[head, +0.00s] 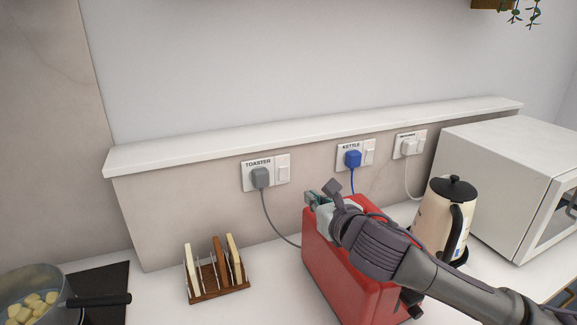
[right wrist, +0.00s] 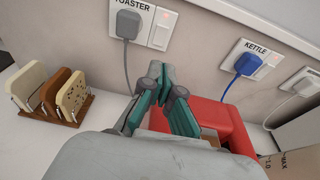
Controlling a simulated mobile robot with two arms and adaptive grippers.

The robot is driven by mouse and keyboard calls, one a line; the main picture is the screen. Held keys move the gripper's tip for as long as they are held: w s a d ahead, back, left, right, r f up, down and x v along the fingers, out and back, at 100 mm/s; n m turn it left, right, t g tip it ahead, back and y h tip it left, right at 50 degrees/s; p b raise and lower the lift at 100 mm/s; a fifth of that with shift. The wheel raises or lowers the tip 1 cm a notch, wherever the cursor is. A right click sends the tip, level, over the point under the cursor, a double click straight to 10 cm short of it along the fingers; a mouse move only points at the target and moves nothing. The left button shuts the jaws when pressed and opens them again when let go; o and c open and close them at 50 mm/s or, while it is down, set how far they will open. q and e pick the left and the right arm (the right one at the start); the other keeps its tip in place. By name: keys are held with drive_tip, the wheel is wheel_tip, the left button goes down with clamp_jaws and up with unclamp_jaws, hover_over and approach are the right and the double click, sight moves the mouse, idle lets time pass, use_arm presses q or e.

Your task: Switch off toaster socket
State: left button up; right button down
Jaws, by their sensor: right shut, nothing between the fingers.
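The toaster socket (head: 249,181) is a white wall plate labelled TOASTER, with a grey plug (head: 261,178) in its left part and a white rocker switch (head: 283,168) on its right. In the right wrist view the switch (right wrist: 160,31) has a small red light near its top. The plug's grey cable runs down behind the red toaster (head: 325,258). My right gripper (head: 322,194) is shut and empty above the toaster, to the right of and below the switch. Its fingertips (right wrist: 157,74) show below the switch in the wrist view, apart from it. My left gripper is not in view.
The kettle socket (head: 342,152) with a blue plug (head: 353,159) and a third socket (head: 398,139) lie to the right. A cream kettle (head: 437,222) and white microwave (head: 490,190) stand right. A toast rack (head: 219,288) and pan (head: 40,300) stand left. A ledge (head: 300,125) overhangs the sockets.

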drive_tip(key=p, duration=0.2)
approach(284, 171)
drive_tip(key=f, duration=0.1)
drive_tip(key=x, duration=0.3)
drive_tip(key=p+x, duration=0.1)
drive_tip(key=x, duration=0.1)
drive_tip(key=shift+w+a+r, duration=0.15)
drive_tip(key=shift+w+r, duration=0.15)
drive_tip(key=shift+w, duration=0.05)
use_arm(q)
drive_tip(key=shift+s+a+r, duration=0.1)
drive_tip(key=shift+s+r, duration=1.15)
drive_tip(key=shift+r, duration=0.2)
use_arm(e)
drive_tip(key=shift+w+a, duration=0.25)
drive_tip(key=shift+w, duration=0.35)
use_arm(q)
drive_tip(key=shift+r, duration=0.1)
